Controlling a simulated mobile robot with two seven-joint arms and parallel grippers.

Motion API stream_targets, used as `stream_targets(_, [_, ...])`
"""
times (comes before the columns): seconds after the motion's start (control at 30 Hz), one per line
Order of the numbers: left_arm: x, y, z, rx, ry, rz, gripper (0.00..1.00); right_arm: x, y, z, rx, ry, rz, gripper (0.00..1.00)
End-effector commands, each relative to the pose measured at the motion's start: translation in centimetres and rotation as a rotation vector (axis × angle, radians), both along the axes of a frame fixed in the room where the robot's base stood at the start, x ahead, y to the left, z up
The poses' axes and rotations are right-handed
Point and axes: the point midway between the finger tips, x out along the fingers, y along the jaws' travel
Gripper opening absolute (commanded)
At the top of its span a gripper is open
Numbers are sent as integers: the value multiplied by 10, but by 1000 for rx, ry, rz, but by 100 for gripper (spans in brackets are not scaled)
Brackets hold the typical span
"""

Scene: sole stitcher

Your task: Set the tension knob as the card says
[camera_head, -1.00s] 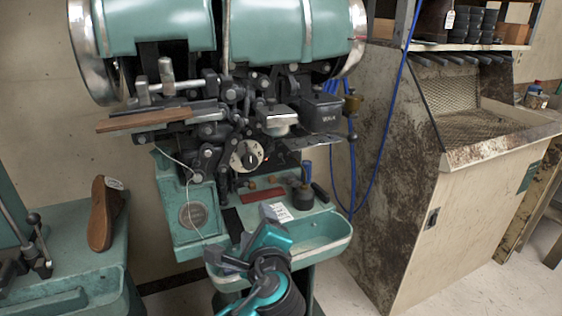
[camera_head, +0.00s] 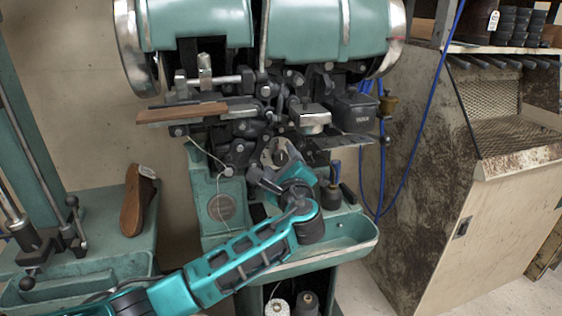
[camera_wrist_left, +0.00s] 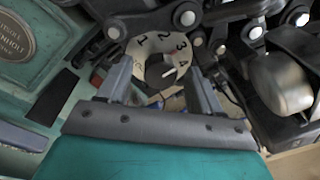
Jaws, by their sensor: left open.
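The tension knob (camera_head: 282,156) is a dark round knob on a pale dial at the front of the teal machine. In the left wrist view the knob (camera_wrist_left: 160,73) sits on a dial marked 1, 2, 3, 4 (camera_wrist_left: 160,40). Its white mark points right, near the 4. My left gripper (camera_head: 275,171) is open just in front of the dial. In the wrist view its two fingers stand either side of the knob; I cannot tell whether they touch it. The white card, earlier on the machine's tray, is hidden behind my left arm.
The machine's teal tray (camera_head: 345,238) is below, with a dark bottle (camera_head: 330,195) on it. A wooden-topped bar (camera_head: 182,113) and metal linkages crowd the dial. A tagged brown shoe (camera_head: 136,205) stands at left. A stained cabinet (camera_head: 430,190) stands at right.

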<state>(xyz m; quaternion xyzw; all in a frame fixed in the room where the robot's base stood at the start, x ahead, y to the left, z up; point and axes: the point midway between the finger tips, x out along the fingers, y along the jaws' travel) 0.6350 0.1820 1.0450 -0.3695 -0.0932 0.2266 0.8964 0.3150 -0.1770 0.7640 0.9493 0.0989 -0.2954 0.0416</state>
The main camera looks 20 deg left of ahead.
Motion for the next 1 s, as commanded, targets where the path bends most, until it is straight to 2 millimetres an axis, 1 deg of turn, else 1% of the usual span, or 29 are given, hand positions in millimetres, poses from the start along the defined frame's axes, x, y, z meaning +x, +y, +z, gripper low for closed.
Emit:
stream_targets(0.13, [8, 5, 0, 1, 0, 1, 65, 0, 0, 0, 0, -1, 0, 100])
stream_targets(0.4, [9, 5, 0, -1, 0, 0, 65, 0, 0, 0, 0, -1, 0, 100])
stream_targets(0.47, [9, 5, 0, -1, 0, 0, 60, 0, 0, 0, -1, -1, 1, 100])
stream_targets(1.0, [8, 5, 0, -1, 0, 0, 9, 1, 0, 0, -1, -1, 1, 100])
